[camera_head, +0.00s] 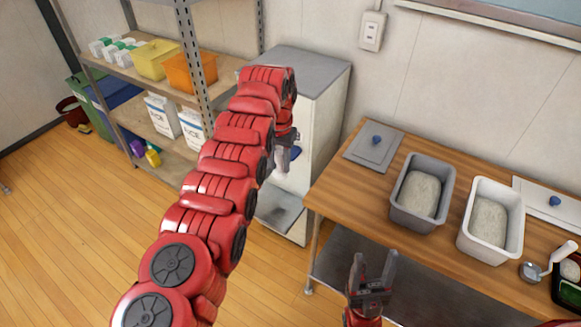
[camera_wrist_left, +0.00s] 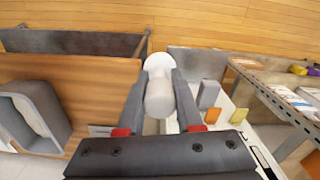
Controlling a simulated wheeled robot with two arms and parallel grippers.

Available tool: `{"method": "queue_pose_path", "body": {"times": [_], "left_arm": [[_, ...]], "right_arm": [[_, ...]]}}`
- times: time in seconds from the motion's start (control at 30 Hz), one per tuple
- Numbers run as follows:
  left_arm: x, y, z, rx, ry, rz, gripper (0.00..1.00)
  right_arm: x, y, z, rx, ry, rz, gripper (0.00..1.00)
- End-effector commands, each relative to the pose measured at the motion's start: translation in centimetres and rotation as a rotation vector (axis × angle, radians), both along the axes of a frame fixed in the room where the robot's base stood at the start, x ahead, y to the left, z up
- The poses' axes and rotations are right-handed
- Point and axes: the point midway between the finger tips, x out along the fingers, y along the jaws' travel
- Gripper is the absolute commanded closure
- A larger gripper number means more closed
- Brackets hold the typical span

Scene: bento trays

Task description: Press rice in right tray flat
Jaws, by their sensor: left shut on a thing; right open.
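The white tray (camera_head: 466,243) stands on the wooden table at the right, with mounded rice (camera_head: 489,222) in it. The grey tray (camera_head: 398,215) beside it also holds rice (camera_head: 420,194). My left gripper (camera_head: 284,160) is in front of the grey cabinet, left of the table and well away from both trays. In the left wrist view it is shut on a white utensil (camera_wrist_left: 160,98) with a rounded white end. The utensil is mostly hidden in the head view. My right gripper (camera_head: 373,272) is open and empty in front of the table's near edge, below the grey tray.
A grey lid (camera_head: 362,149) with a blue knob lies at the table's back left. A white lid (camera_head: 548,204) lies behind the white tray. A ladle (camera_head: 532,271) and a black bento tray (camera_head: 569,294) are at the right. A shelf rack (camera_head: 140,68) stands at the left.

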Motion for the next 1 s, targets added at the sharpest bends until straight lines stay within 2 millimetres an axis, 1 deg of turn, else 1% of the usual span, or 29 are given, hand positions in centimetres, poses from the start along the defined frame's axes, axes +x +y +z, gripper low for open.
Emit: {"method": "queue_pose_path", "body": {"times": [0.3, 0.37, 0.87, 1.0], "left_arm": [[0.3, 1.8, 0.7, -0.002, -0.002, 0.038, 1.0], [0.3, 1.6, 0.8, -0.002, 0.0, 0.036, 1.0], [0.5, 2.2, 1.2, -0.013, 0.0, 0.067, 1.0], [0.8, 3.0, 1.4, -0.006, -0.005, 0.079, 1.0]], "right_arm": [[0.0, 0.0, -0.1, 0.0, 0.0, 0.0, 0.41], [0.0, 0.0, -0.1, 0.0, 0.0, 0.0, 0.41], [0.0, 0.0, -0.2, 0.0, 0.0, 0.0, 0.41], [0.0, 0.0, -0.3, 0.0, 0.0, 0.0, 0.41]]}}
